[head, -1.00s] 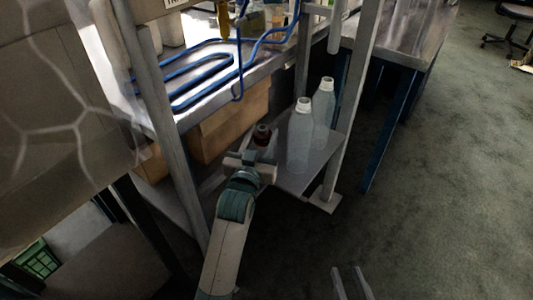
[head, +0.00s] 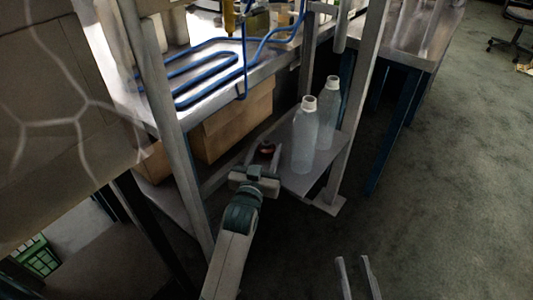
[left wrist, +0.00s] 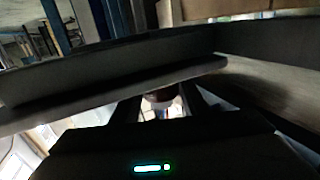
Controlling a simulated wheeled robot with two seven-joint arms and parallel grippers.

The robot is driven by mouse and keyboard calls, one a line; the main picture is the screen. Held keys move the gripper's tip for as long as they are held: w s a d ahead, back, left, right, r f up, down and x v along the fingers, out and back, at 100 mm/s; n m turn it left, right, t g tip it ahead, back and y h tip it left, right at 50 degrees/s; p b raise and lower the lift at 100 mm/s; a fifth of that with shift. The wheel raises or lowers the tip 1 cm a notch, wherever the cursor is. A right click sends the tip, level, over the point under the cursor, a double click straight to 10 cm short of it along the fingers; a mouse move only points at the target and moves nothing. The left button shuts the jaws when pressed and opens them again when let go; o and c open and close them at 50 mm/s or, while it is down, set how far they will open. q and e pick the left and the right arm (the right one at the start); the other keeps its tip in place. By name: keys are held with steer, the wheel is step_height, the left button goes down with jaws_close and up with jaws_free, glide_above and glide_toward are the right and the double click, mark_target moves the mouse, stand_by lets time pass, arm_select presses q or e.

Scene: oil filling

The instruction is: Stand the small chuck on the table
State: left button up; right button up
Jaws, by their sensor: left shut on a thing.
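A small dark-red and grey piece, which I take to be the small chuck (head: 266,150), is at the tip of my left gripper (head: 262,162), by the lower shelf of the bench frame. My left gripper is shut on it. In the left wrist view the reddish piece (left wrist: 160,96) shows between the two dark fingers, partly hidden by a dark bar across the picture. I cannot tell whether it touches the shelf. My right gripper (head: 358,278) is at the bottom edge, its two fingers apart and empty.
Two clear bottles with white caps (head: 304,140) (head: 328,115) stand on the lower shelf (head: 303,181), right of my left gripper. A cardboard box (head: 235,122) is behind, under the bench top with blue tubing (head: 205,62). Grey posts (head: 172,125) flank the shelf.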

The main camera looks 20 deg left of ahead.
arm_select(q)
steer(key=shift+f, duration=0.25)
arm_select(e)
steer(key=shift+r, duration=0.4)
arm_select(q)
steer(key=shift+f, duration=0.15)
arm_select(e)
steer(key=shift+s, duration=0.1)
arm_select(q)
steer(key=o, duration=1.4)
